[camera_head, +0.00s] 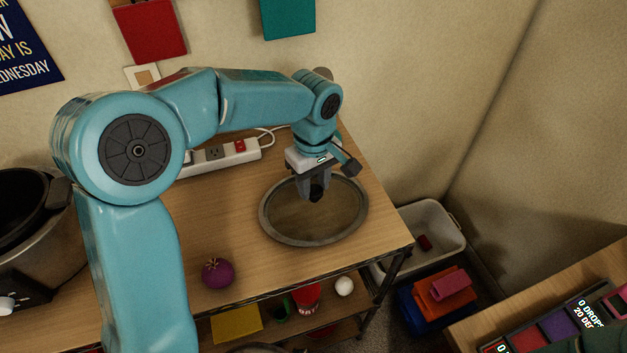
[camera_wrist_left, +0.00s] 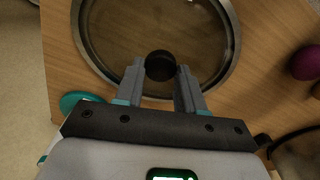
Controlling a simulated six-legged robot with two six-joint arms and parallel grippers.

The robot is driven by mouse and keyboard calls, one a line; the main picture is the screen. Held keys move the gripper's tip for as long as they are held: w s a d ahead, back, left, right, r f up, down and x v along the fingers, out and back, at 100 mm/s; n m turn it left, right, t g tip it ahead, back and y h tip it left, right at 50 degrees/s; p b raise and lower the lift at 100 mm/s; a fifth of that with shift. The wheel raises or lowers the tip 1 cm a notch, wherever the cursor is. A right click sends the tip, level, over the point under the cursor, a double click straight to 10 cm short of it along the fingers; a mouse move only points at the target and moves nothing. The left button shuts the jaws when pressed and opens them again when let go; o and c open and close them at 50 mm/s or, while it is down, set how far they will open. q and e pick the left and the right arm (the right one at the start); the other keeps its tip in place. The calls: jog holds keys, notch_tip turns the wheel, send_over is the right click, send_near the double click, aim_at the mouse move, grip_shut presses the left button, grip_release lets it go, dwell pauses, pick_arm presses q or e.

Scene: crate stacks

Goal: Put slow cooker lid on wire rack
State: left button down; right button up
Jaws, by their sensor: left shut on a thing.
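The slow cooker lid (camera_head: 295,226) is a round glass disc with a grey metal rim, at the right part of a wooden top. My left gripper (camera_head: 314,192) points down over it, shut on its dark knob. In the left wrist view the knob (camera_wrist_left: 160,65) sits between the fingertips of my left gripper (camera_wrist_left: 159,78), with the lid's rim (camera_wrist_left: 88,50) around it. The lid looks level; I cannot tell whether it touches the wood. The wooden top (camera_head: 240,276) has a dark wire-like edge and a shelf below, seemingly the wire rack. My right gripper is not in view.
A slow cooker (camera_head: 50,250) without a lid stands at the far left. A purple onion-like item (camera_head: 217,273) lies left of the lid. A white power strip (camera_head: 228,155) lies behind. A pale bin (camera_head: 440,228) and colored crates (camera_head: 425,315) stand on the right.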

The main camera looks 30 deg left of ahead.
aim_at(314, 188)
pick_arm(q)
jog(key=shift+f, duration=0.2)
jog(key=c, duration=0.7)
grip_release()
jog(key=shift+r, duration=0.15)
jog(key=shift+w+r, duration=0.1)
jog(key=shift+r, duration=0.2)
notch_tip(314, 188, up, 12)
jog(key=shift+f+p, duration=0.25)
jog(key=shift+p, duration=0.25)
